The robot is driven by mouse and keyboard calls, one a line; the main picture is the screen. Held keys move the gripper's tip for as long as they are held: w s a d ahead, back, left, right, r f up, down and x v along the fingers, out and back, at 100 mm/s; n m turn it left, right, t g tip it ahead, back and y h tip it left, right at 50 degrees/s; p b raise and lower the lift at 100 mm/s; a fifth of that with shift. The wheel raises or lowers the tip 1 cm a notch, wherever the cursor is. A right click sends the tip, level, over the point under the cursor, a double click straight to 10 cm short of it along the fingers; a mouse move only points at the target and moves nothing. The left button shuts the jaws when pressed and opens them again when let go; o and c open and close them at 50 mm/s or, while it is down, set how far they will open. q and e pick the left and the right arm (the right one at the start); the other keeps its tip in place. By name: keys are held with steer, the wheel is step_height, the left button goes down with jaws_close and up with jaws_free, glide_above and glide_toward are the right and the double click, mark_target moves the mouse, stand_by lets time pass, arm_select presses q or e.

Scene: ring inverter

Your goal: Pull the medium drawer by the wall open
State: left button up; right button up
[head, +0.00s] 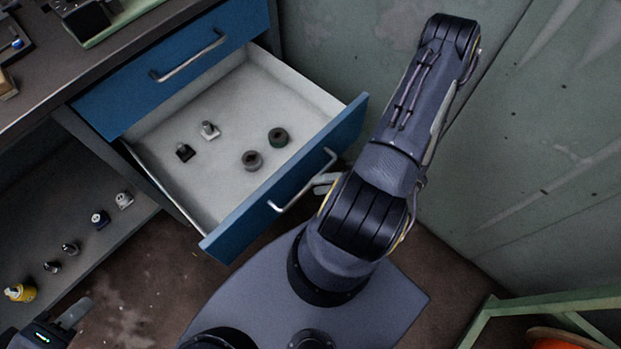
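The medium drawer (232,236) has a blue front and a pale inside, and stands pulled out below a closed blue drawer (105,107). Its metal bar handle (303,181) is on the outer face. My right gripper (326,183) is at the handle's right part, mostly hidden behind my own arm. A light grey finger shows beside the bar; whether it grips the bar cannot be seen. My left gripper (75,313) is at the bottom left corner, away from the drawer and partly cut off by the frame.
In the drawer lie two dark round parts (252,160) (278,137) and two small fittings (184,152) (209,130). A lower shelf (92,262) holds several small parts. The green-grey wall (520,130) stands close on the right. A green frame (545,303) is at bottom right.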

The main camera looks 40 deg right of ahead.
arm_select(q)
steer(key=shift+r, duration=0.1)
arm_select(e)
steer(key=shift+v, duration=1.7)
arm_select(q)
steer(key=shift+s, duration=0.1)
arm_select(e)
steer(key=shift+s, duration=0.1)
